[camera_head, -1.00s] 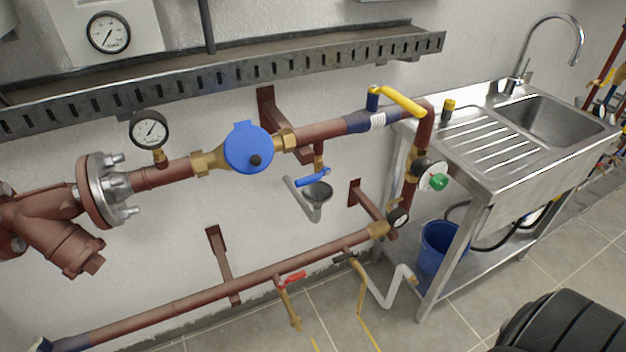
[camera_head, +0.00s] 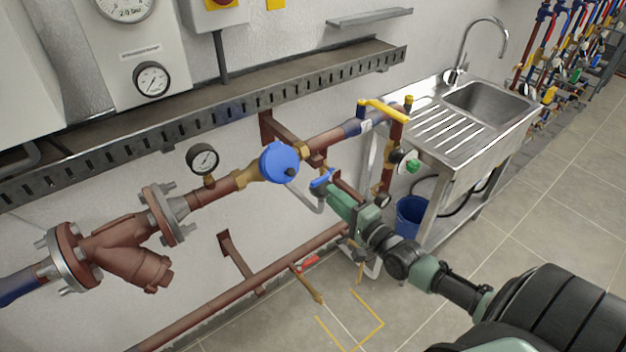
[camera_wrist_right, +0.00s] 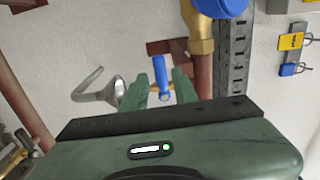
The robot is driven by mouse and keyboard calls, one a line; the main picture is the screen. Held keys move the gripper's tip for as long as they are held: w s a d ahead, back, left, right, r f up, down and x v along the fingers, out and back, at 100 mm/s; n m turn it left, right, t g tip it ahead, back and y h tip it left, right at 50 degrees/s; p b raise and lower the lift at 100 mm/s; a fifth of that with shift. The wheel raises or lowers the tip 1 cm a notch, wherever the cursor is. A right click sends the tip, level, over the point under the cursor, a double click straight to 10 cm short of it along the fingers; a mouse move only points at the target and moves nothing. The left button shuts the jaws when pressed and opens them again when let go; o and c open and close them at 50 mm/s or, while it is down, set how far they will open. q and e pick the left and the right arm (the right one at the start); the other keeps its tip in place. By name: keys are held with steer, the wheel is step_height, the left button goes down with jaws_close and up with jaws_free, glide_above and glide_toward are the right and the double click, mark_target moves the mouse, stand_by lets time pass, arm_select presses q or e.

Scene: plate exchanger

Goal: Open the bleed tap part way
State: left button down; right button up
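The bleed tap's blue lever (camera_head: 322,178) shows in the head view below the upper red pipe, right of the round blue cap. My right gripper (camera_head: 334,190) reaches up to it from the lower right. In the right wrist view the blue lever (camera_wrist_right: 160,72) stands between the two green fingertips of my right gripper (camera_wrist_right: 160,88), which are apart on either side of it. I cannot tell whether a finger touches it. The grey funnel (camera_wrist_right: 112,92) is left of the fingers there; in the head view my gripper mostly hides it. My left gripper is not in view.
The round blue cap (camera_head: 279,162) and the yellow-handled valve (camera_head: 384,111) are close to the tap. The sink (camera_head: 470,135) stands at right. The floor in front is clear.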

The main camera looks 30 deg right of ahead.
mark_target(320, 184)
steer(key=shift+w+f+p, duration=0.1)
steer(key=shift+w+p, duration=0.35)
steer(key=shift+w, duration=3.45)
steer(key=shift+a, duration=0.1)
jaws_close()
